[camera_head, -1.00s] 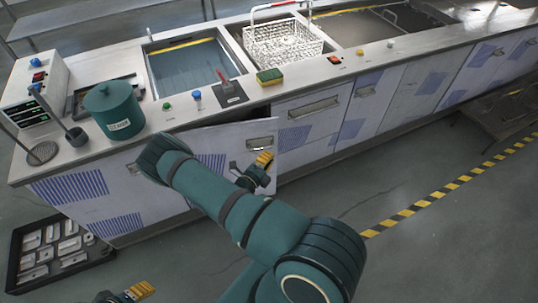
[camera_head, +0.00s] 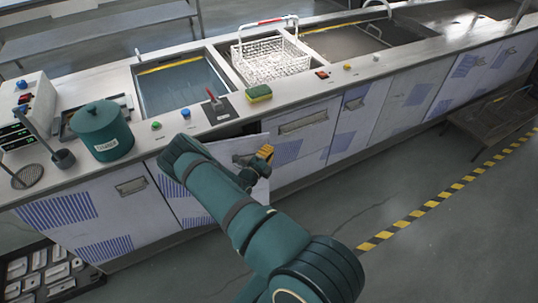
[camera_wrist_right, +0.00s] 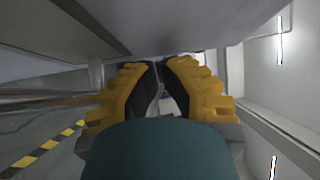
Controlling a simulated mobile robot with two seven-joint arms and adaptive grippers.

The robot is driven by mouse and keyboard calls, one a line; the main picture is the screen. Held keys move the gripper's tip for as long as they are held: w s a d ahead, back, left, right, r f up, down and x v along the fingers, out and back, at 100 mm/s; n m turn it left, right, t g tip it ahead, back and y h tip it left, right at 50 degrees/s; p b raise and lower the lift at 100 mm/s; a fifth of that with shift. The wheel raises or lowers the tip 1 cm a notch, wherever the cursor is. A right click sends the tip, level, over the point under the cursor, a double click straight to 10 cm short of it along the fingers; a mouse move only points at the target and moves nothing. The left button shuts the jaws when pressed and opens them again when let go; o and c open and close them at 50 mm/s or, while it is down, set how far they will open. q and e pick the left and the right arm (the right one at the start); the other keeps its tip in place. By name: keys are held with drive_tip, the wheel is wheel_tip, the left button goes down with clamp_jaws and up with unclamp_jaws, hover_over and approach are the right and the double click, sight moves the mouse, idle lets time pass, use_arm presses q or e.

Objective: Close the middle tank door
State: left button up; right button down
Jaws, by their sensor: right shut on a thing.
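The middle tank door (camera_head: 262,190) is a pale cabinet door with purple-striped patches. It stands ajar, with a dark gap (camera_head: 237,131) along its top under the counter. My right arm crosses in front of it and hides much of it. My right gripper (camera_head: 264,154), with yellow fingertips, is at the door's upper right, where its handle is. In the right wrist view the two yellow fingers (camera_wrist_right: 160,92) are close together under a grey panel, shut on the handle, which is mostly hidden. My left gripper is not in view.
The counter above holds a green lidded pot (camera_head: 102,133), a sponge (camera_head: 259,93) and a wire basket (camera_head: 270,60). A closed door (camera_head: 300,130) is to the right. A black tray of parts (camera_head: 45,275) lies on the floor at lower left. Floor is clear near the striped tape (camera_head: 430,203).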

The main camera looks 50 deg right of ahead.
sight(260, 127)
drive_tip(key=shift+w, duration=0.1)
drive_tip(key=w+d+t+b, duration=0.1)
drive_tip(key=w, duration=0.1)
drive_tip(key=w+d+n+t+b, duration=0.1)
drive_tip(key=w+d, duration=0.1)
drive_tip(key=shift+d+f+t+y, duration=0.15)
drive_tip(key=shift+d+t+y, duration=0.05)
drive_tip(key=shift+t+y, duration=0.1)
drive_tip(key=w+d+n+t, duration=0.1)
drive_tip(key=w+d+n+t+y, duration=0.1)
drive_tip(key=w, duration=0.1)
drive_tip(key=w+d+n+t, duration=0.1)
drive_tip(key=w+t, duration=0.1)
drive_tip(key=shift+r+y, duration=0.2)
drive_tip(key=shift+y, duration=0.1)
drive_tip(key=shift+w+r+t, duration=0.15)
drive_tip(key=shift+w+t, duration=0.15)
